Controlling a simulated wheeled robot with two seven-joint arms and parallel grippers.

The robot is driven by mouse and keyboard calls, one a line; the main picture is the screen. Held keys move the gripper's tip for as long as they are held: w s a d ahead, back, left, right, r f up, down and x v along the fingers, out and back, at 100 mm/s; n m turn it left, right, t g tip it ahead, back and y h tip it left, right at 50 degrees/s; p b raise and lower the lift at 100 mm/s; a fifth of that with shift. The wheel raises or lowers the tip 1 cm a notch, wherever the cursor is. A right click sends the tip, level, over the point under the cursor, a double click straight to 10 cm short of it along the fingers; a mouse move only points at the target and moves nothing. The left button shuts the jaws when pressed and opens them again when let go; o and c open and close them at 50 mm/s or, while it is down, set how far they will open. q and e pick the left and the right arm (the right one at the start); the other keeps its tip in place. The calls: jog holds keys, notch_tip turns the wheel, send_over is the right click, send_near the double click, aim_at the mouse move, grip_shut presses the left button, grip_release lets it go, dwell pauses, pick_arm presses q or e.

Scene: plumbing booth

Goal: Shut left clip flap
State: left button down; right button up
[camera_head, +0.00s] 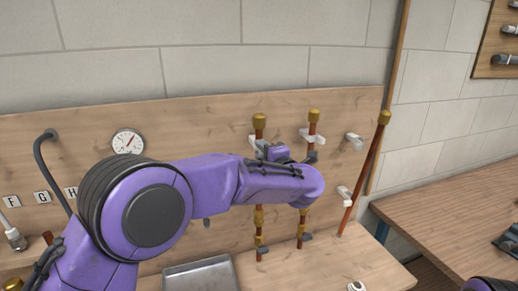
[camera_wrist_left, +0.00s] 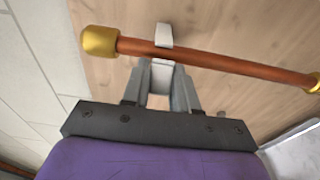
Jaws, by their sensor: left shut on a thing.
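The left copper pipe stands upright against the wooden board in the head view, with a brass cap (camera_head: 260,121) on top. It crosses the left wrist view as a copper tube (camera_wrist_left: 215,62) with a brass end (camera_wrist_left: 100,42). A white clip (camera_wrist_left: 164,36) is around or behind this pipe near its capped end. My left gripper (camera_wrist_left: 168,82) is shut on the clip's white flap (camera_wrist_left: 161,74), beside the pipe. In the head view my left gripper (camera_head: 262,151) is at the left pipe's upper clip, partly hidden by my arm. I cannot tell how far the flap is closed.
A second copper pipe (camera_head: 314,128) stands to the right in another white clip (camera_head: 312,137). A third pipe (camera_head: 364,178) leans away from two empty clips (camera_head: 354,141). A gauge (camera_head: 128,142) is at left. A metal tray (camera_head: 200,275) lies below on the bench.

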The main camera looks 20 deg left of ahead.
pick_arm(q)
jog(key=shift+w+d+f+n+g+y, duration=0.15)
jog(key=shift+d+n+g+y, duration=0.1)
jog(key=shift+n+g+y, duration=0.55)
jog(key=c, duration=1.1)
grip_release()
jog(key=shift+o, duration=0.7)
jog(key=shift+w, duration=0.1)
